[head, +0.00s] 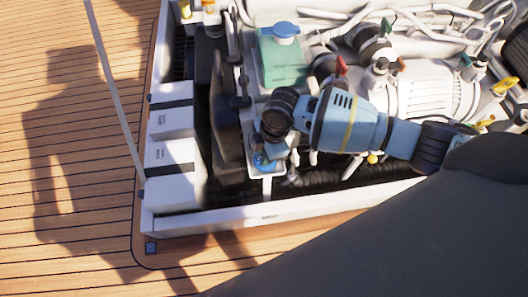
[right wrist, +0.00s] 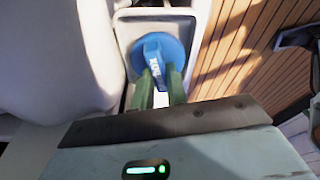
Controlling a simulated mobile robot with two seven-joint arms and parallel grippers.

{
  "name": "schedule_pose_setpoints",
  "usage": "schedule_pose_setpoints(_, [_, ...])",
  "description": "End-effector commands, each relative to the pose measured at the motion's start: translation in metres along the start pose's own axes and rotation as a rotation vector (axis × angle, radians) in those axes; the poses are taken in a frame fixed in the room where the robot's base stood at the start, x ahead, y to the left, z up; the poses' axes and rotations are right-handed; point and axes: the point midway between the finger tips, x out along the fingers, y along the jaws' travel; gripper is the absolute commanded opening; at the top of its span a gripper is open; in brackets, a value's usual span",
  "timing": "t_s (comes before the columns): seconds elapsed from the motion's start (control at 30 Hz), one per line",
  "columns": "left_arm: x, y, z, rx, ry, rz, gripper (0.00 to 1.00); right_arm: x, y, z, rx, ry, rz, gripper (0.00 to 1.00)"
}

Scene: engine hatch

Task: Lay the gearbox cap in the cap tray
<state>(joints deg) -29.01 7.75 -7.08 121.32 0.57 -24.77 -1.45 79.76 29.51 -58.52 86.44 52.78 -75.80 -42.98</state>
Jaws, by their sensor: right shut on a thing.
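The gearbox cap (right wrist: 172,45) is a blue disc with a raised, lettered grip bar. My right gripper (right wrist: 160,84) is shut on that bar with its two green fingertips. In the head view the cap (head: 263,163) shows below the blue-grey wrist, partly hidden by my right gripper (head: 272,154). The cap is over the small white cap tray (head: 267,175), within its rim as seen in the right wrist view (right wrist: 128,14). I cannot tell whether the cap touches the tray floor. My left gripper is not in view.
A green tank with a blue-and-white cap (head: 285,32) stands behind my wrist. White battery-like boxes (head: 172,157) are at the left, and the engine with coloured handles (head: 430,90) at the right. A white hatch edge (head: 300,207) runs in front. Wooden deck (head: 70,190) lies clear at left.

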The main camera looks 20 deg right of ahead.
Motion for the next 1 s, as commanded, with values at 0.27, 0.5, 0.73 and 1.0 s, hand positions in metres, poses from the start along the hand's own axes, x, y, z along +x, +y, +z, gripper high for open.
schedule_pose_setpoints(0.27, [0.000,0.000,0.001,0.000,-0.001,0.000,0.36,0.000,0.000,0.000,0.000,0.000,0.000,0.29])
schedule_pose_setpoints(0.5, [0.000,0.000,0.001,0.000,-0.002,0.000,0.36,0.000,0.000,0.000,0.000,0.000,0.000,0.40])
schedule_pose_setpoints(0.73, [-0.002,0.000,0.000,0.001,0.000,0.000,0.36,-0.005,0.000,0.000,0.000,0.000,0.001,0.40])
schedule_pose_setpoints(1.0, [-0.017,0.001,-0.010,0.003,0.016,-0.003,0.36,-0.039,0.001,0.000,-0.001,0.000,0.004,0.40])
